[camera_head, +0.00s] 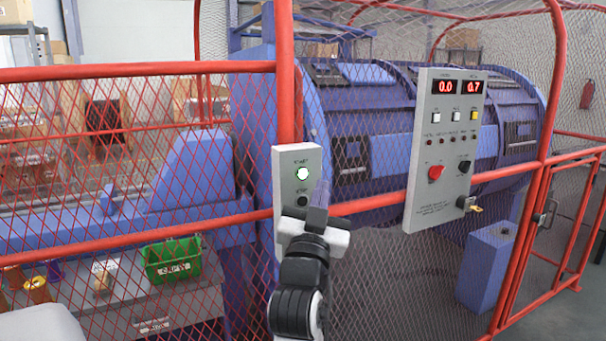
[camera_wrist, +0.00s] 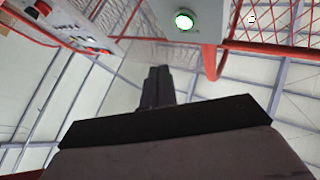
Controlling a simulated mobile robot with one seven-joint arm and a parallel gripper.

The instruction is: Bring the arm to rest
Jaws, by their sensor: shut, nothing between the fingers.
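My gripper (camera_head: 319,192) is raised in front of the small grey button box (camera_head: 287,162) on the red fence post. Its fingers are shut with nothing between them. The box carries a lit white button with a green ring (camera_head: 302,174) and a dark button (camera_head: 302,201) below it. In the wrist view my shut fingers (camera_wrist: 157,72) point toward the box, and the lit button (camera_wrist: 184,20) is above and right of them. I cannot tell the exact gap between fingertips and box.
A larger grey control panel (camera_head: 444,150) with red displays hangs on the fence to the right. Red mesh fencing (camera_head: 130,71) closes off the blue strander (camera_head: 375,115). A green box (camera_head: 172,259) stands at lower left. A fence gate (camera_head: 550,235) is at right.

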